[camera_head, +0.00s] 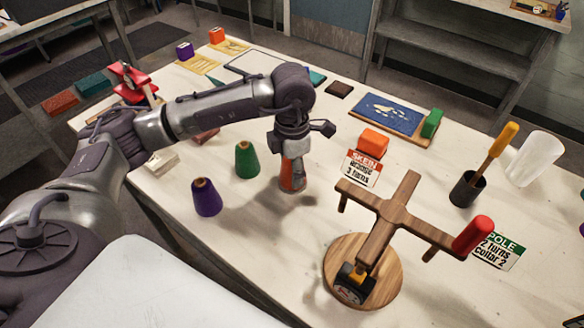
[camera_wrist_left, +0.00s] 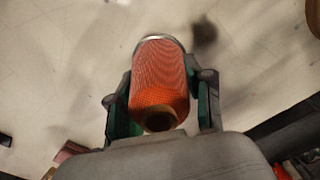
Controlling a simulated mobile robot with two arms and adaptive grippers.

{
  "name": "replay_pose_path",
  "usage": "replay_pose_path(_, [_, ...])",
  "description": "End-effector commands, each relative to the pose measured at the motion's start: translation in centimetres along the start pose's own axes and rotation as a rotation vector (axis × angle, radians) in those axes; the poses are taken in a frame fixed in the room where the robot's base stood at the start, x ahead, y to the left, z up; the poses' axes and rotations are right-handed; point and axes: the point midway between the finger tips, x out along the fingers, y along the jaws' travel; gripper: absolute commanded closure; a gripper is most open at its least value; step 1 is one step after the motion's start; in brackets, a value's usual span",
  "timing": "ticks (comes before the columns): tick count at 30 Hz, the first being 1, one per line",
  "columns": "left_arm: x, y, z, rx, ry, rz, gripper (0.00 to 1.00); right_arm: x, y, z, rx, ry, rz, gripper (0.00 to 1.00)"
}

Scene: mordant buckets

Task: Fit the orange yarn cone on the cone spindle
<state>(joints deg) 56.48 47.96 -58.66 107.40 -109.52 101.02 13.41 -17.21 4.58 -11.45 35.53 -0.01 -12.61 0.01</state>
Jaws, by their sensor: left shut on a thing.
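My left gripper (camera_head: 291,158) is shut on the orange yarn cone (camera_head: 291,181), above or at the pale tabletop. In the left wrist view the cone (camera_wrist_left: 159,80) sits between the two fingers of the gripper (camera_wrist_left: 160,105), with its brown core end towards the camera. A grey ring shows at its far end; I cannot tell whether it belongs to the cone. I cannot make out a separate cone spindle in either view. My right gripper is not in view.
A green cone (camera_head: 247,160) and a purple cone (camera_head: 206,198) stand left of the gripper. A wooden cross-armed winder (camera_head: 385,218) with a red handle (camera_head: 472,235) stands to the right. An orange block (camera_head: 374,142) and a sign (camera_head: 362,169) are behind it.

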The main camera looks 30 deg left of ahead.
Motion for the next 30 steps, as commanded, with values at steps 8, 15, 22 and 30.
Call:
replay_pose_path(8, [-0.1,0.0,0.0,0.0,-0.001,0.0,0.24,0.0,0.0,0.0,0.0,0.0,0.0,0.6])
replay_pose_path(15, [-0.1,0.0,0.0,0.0,0.0,0.0,0.2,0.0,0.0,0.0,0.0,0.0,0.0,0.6])
replay_pose_path(22, [-1.1,0.0,0.1,0.0,-0.002,0.0,0.2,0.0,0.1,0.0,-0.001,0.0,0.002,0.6])
replay_pose_path(30, [-6.6,0.1,0.1,0.001,-0.006,0.003,0.2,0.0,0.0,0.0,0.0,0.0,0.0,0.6])
